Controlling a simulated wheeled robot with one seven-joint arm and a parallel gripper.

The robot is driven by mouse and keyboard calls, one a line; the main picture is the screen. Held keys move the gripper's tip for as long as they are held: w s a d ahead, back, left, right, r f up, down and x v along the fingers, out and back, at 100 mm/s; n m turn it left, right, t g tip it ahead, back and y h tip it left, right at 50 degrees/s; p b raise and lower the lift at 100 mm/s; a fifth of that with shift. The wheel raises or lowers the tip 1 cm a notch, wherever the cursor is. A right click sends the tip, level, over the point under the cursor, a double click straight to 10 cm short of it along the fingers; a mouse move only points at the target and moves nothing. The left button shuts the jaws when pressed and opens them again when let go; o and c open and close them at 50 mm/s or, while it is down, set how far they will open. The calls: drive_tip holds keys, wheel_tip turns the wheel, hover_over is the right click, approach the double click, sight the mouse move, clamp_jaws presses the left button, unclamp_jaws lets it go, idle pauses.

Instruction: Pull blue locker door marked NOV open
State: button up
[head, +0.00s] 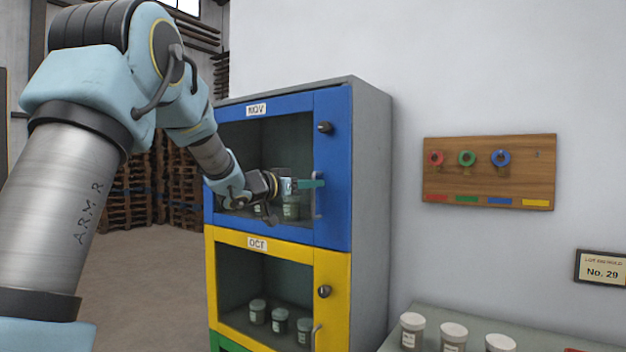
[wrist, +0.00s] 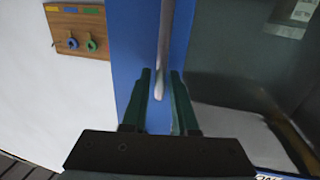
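The blue locker door (head: 333,165) marked NOV is the upper door of a grey cabinet. It has a glass window and looks flush with the frame. Its label (head: 256,110) is at the top. The upright metal handle (head: 317,207) is on the door's right side. My gripper (head: 315,183) is at that handle. In the wrist view my gripper (wrist: 161,78) is open, its two green fingers apart, with the handle (wrist: 164,45) showing between them. I see gaps on both sides of the bar; contact is not visible.
A yellow door (head: 333,270) marked OCT is directly below, with its own handle and knob. A round knob (head: 324,127) sits above the blue door's handle. A wooden key board (head: 490,171) hangs right. A table with jars (head: 453,337) stands at lower right.

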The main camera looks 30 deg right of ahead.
drive_tip(key=shift+w+d, duration=0.1)
drive_tip(key=shift+d, duration=0.25)
drive_tip(key=shift+c, duration=0.3)
clamp_jaws()
idle(1.0)
